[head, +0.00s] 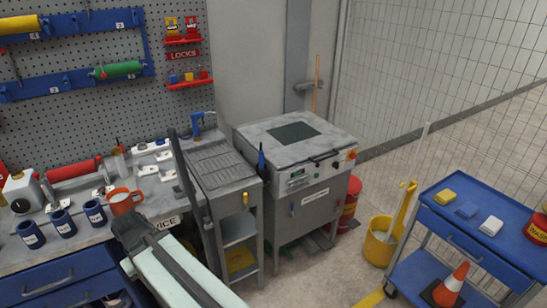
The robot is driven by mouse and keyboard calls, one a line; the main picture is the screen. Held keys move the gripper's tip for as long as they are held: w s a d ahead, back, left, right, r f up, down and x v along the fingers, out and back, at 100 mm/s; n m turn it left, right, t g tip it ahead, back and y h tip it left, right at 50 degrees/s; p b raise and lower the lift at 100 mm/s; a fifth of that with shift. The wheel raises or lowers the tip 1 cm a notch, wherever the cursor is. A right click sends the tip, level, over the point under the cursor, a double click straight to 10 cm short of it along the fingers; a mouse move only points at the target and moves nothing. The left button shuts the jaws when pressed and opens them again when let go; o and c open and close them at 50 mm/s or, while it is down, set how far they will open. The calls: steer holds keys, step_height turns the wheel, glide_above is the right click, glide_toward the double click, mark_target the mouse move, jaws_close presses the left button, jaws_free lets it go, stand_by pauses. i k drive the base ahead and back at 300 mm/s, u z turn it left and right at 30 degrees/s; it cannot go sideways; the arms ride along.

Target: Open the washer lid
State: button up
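The washer (310,215) is a grey box-shaped machine on legs, right of the middle in the head view. Its flat lid (335,140) has a dark rectangular window (293,132) and lies shut on top. A dark handle (322,157) sits at the lid's front edge. The front panel carries a small display, labels and red and yellow controls at its right. Part of my arm (172,272), pale with dark parts, shows at the lower left, well left of the washer. I cannot make out my gripper's fingers.
A grey sink stand (217,163) with a ribbed top stands left of the washer. The workbench (80,262) with cups and bottles is further left. A yellow bucket (380,244) and blue cart (477,243) stand at the right. Some floor before the washer is clear.

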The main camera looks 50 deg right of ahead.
mark_target(286, 141)
steer(key=u, duration=0.45)
steer(key=k, duration=1.4)
steer(key=z, duration=0.95)
steer(key=i, duration=1.05)
steer(key=u, duration=0.05)
